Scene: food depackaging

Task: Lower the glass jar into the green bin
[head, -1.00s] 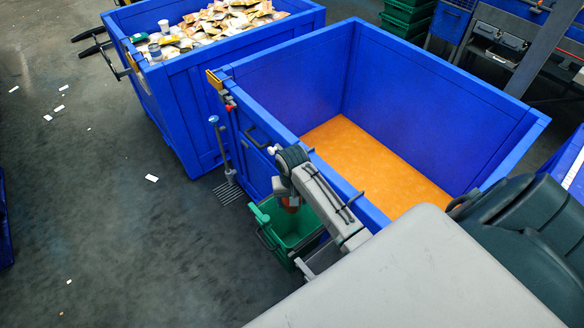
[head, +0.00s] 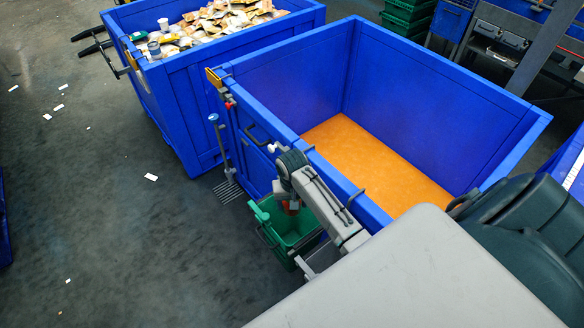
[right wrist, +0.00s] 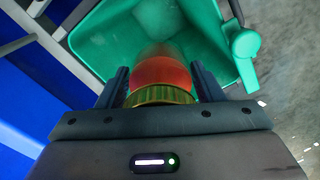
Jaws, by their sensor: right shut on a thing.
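The green bin (head: 290,226) stands on the floor against the near wall of the large blue container in the head view. The glass jar (right wrist: 162,72) has reddish contents and a yellow-gold lid, and shows in the right wrist view. My right gripper (right wrist: 160,88) is shut on the jar near its lid, one dark finger on each side. The jar points down into the mouth of the bin, whose inside shows around it in the right wrist view. In the head view my arm hides most of the jar and gripper. My left gripper is in neither view.
The large blue container (head: 420,95) with an orange floor stands beside the bin. A second blue container (head: 185,105) behind it holds many food packages. Open dark floor (head: 110,240) with scraps lies to the left.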

